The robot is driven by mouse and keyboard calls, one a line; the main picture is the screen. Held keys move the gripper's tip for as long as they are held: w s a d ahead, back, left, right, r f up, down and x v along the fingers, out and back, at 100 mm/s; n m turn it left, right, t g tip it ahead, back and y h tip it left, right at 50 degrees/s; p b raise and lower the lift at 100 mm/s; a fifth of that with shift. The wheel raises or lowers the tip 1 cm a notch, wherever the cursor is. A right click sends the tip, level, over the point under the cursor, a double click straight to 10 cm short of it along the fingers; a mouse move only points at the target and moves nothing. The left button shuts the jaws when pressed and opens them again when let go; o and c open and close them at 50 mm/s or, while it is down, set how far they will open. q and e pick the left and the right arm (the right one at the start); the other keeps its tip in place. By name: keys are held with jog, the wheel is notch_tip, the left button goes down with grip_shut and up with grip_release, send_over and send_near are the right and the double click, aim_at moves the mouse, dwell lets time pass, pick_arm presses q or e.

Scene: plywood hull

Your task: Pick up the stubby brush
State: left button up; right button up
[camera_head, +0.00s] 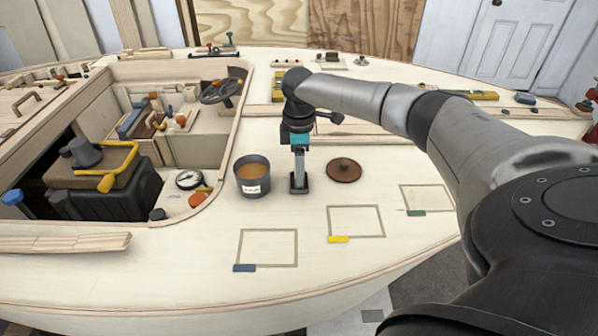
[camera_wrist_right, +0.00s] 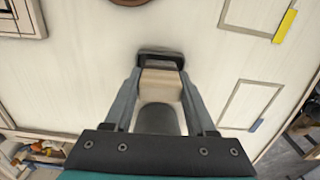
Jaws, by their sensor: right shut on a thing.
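My right gripper (camera_head: 299,184) points straight down at the pale deck (camera_head: 290,215), between a grey pot and a round brown lid. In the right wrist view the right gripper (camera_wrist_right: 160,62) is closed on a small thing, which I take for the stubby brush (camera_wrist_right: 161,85). The fingertips are at or just above the deck. My left gripper is not in view.
The grey pot (camera_head: 252,187) with amber liquid stands close on the left. The brown lid (camera_head: 343,170) lies to the right. Outlined squares with blue (camera_head: 244,268), yellow (camera_head: 338,239) and green (camera_head: 415,213) tabs lie on otherwise clear deck. The open cockpit (camera_head: 190,150) is left.

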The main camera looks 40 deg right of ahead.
grip_shut()
pick_arm(q)
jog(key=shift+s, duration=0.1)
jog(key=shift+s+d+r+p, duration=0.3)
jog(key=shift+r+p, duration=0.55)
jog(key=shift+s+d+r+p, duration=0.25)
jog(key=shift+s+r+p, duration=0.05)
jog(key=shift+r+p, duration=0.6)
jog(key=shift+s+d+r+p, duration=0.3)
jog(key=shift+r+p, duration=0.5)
jog(key=shift+p, duration=0.05)
pick_arm(e)
notch_tip(320, 180, up, 20)
